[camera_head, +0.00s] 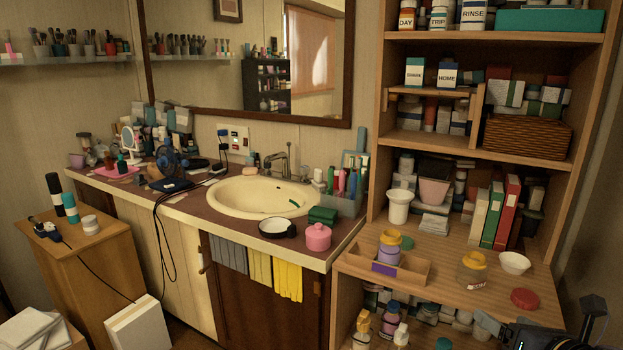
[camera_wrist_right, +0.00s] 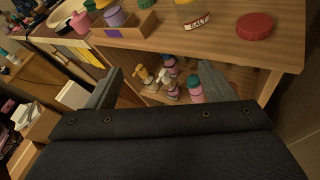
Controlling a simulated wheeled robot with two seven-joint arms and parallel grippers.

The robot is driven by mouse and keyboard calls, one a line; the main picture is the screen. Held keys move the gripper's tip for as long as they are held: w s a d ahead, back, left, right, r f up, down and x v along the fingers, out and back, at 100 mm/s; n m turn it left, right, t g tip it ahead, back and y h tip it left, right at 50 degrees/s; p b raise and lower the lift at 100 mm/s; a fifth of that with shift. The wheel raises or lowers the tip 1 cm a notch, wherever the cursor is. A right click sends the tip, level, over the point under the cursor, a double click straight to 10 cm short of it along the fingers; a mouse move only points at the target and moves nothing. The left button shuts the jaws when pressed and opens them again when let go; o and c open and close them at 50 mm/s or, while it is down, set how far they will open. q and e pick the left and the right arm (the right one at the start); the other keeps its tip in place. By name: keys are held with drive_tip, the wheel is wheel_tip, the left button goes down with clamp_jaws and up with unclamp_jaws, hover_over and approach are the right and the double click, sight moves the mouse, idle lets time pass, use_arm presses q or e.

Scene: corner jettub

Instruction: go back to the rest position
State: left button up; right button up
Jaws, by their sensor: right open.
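My right gripper (camera_head: 497,328) is at the bottom right edge of the head view, in front of the wooden shelf unit (camera_head: 450,262). In the right wrist view its two fingers (camera_wrist_right: 155,78) are spread apart with nothing between them. Beyond them, small bottles (camera_wrist_right: 170,82) stand on the lower shelf. My left gripper is in neither view.
On the shelf counter are a jar labelled SALT (camera_head: 472,272), a red lid (camera_head: 524,299), a white bowl (camera_head: 515,263) and a wooden tray (camera_head: 412,272) with a purple jar (camera_head: 388,250). The sink counter (camera_head: 340,240) is to the left, with a pink pot (camera_head: 318,237).

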drive_tip(key=s+a+f+m+g+y, duration=0.1)
drive_tip(key=s+a+f+m+g, duration=0.35)
drive_tip(key=m, duration=0.75)
drive_tip(key=s+a+f+m+g, duration=0.1)
drive_tip(key=s+a+m, duration=0.5)
drive_tip(key=m, duration=0.5)
drive_tip(key=s+a+f+m+g+y, duration=0.1)
drive_tip(key=s+a+f+m+g, duration=0.25)
drive_tip(key=s+m, duration=0.6)
wheel_tip(320, 180, up, 19)
drive_tip(key=w+a+m+p, duration=0.1)
drive_tip(key=m+p, duration=0.2)
drive_tip(key=p, duration=1.5)
drive_tip(key=shift+w+y+p, duration=0.15)
drive_tip(key=shift+y+p, duration=0.15)
